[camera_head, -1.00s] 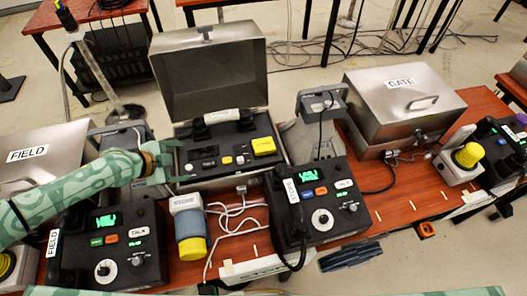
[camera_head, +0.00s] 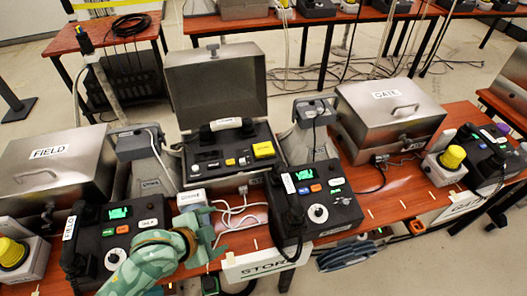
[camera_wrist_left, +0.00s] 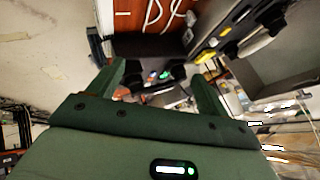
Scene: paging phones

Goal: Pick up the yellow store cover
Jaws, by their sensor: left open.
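The yellow store cover is hidden in the head view now, behind my left gripper and wrist. Only the white top of the unit (camera_head: 192,198) it sat on shows. My left gripper (camera_head: 218,240) is over that spot, in front of the open store case (camera_head: 216,85) and left of the store phone (camera_head: 318,205). In the left wrist view my left gripper (camera_wrist_left: 158,73) is open, with nothing clearly held between its fingers. I cannot make out the cover there. My right gripper is not in view.
Other yellow covers sit on the field unit (camera_head: 12,252) at far left and the gate unit (camera_head: 452,157) at right. The field phone (camera_head: 118,228) stands close left of my arm. White cables (camera_head: 236,212) lie right of the gripper. A STORE sign (camera_head: 265,264) hangs at the table's front edge.

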